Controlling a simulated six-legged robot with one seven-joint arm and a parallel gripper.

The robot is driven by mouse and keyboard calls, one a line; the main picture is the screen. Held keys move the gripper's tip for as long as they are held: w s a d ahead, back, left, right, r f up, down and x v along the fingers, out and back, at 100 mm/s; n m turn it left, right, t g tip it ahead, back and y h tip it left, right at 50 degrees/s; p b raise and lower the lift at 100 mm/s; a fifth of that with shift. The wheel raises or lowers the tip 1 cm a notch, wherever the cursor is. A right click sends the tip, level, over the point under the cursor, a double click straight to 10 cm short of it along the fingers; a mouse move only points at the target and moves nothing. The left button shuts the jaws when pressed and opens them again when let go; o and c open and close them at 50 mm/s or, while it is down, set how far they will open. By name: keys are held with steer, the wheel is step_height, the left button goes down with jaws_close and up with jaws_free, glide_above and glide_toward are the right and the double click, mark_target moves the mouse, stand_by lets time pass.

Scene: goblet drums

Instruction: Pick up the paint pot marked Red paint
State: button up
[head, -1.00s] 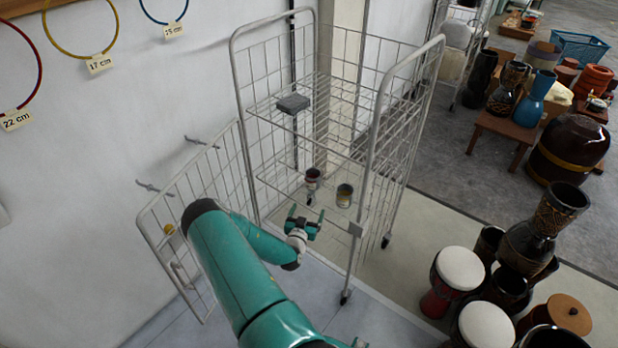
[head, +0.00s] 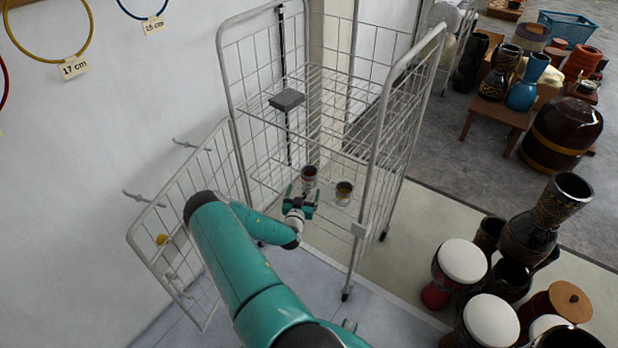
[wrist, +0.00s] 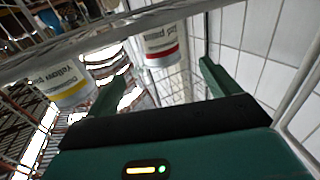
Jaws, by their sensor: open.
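The paint pot marked Red paint (head: 309,175) stands on the lower wire shelf of the cage trolley, dark with a reddish inside. In the wrist view this pot (wrist: 161,46) shows a white label with a red band, its lettering upside down. A second pot, marked Yellow paint (head: 344,190), stands to its right; in the wrist view it (wrist: 66,84) is at the left with a yellow band. My gripper (head: 302,192) is open, just in front of the red pot. In the wrist view the red pot appears between and beyond the fingers (wrist: 160,78); contact is not visible.
The wire trolley (head: 372,130) has posts and mesh sides around the shelf, and its mesh door (head: 185,215) is swung open at left. A grey block (head: 287,99) lies on the upper shelf. Several drums (head: 463,266) crowd the floor at right.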

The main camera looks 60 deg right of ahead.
mark_target(308, 179)
steer(key=x, duration=0.4)
steer(key=shift+w, duration=0.1)
steer(key=x, duration=0.5)
steer(key=c, duration=1.2)
steer(key=shift+r, duration=0.2)
